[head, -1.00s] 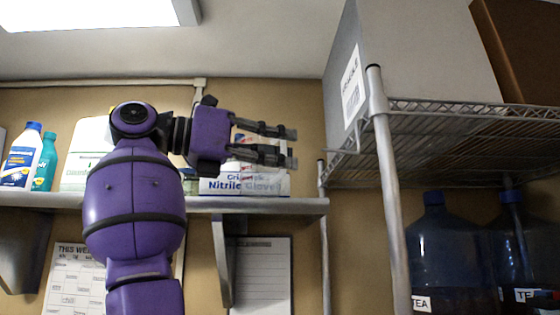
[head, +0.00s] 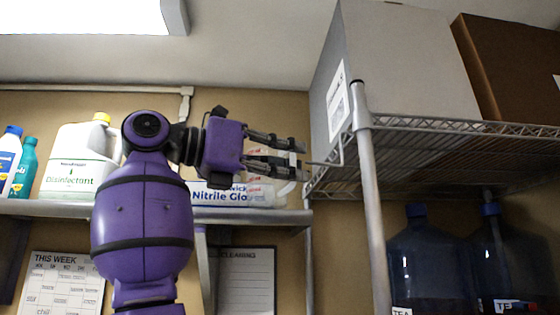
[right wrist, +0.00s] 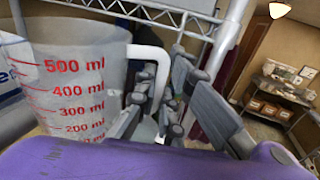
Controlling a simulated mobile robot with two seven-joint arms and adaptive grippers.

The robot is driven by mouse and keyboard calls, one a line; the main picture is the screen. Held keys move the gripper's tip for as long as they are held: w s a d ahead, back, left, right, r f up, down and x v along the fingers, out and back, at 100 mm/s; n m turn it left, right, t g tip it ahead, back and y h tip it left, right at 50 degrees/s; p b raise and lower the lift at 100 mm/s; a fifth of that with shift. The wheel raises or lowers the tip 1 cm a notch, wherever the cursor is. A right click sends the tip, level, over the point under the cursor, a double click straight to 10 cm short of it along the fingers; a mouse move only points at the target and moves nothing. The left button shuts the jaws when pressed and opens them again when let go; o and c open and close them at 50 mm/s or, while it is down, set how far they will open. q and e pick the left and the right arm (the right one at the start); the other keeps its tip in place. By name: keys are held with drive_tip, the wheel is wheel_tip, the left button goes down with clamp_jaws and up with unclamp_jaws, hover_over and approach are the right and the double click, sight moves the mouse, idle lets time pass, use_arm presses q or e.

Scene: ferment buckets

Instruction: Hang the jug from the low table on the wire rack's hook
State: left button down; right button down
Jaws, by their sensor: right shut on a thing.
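My right gripper (head: 277,156) is raised in front of the wall shelf, its fingers pointing right toward the wire rack (head: 430,125). It is shut on the handle of the jug. In the right wrist view the jug (right wrist: 75,85) is clear, with red millilitre marks, and looks upright. Its pale handle (right wrist: 157,62) runs down between the fingers (right wrist: 165,110). In the head view the jug (head: 262,188) shows faintly below the fingers. A thin wire hook (head: 342,148) is at the rack's left end, just right of the fingertips. My left gripper is not in view.
The rack's post (head: 370,200) stands right of the gripper. A grey box (head: 410,60) and a brown box (head: 515,65) sit on the rack. A glove box (head: 220,195) and a disinfectant jug (head: 75,165) stand on the wall shelf (head: 50,208). Large bottles (head: 430,260) stand below the rack.

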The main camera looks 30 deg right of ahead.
sight(307, 163)
drive_tip(key=shift+s+d+f, duration=0.1)
drive_tip(key=shift+s+d, duration=0.1)
drive_tip(key=shift+d, duration=0.25)
drive_tip(key=shift+s+d, duration=0.2)
drive_tip(key=shift+d, duration=0.25)
drive_tip(key=shift+s+d, duration=0.45)
drive_tip(key=d, duration=0.1)
drive_tip(key=s+d, duration=0.1)
drive_tip(key=shift+s+d+f, duration=0.2)
drive_tip(key=shift+d+f, duration=0.05)
drive_tip(key=shift+d, duration=0.15)
drive_tip(key=c, duration=1.8)
unclamp_jaws()
drive_tip(key=shift+a, duration=0.1)
drive_tip(key=shift+o, duration=0.2)
drive_tip(key=shift+w, duration=0.1)
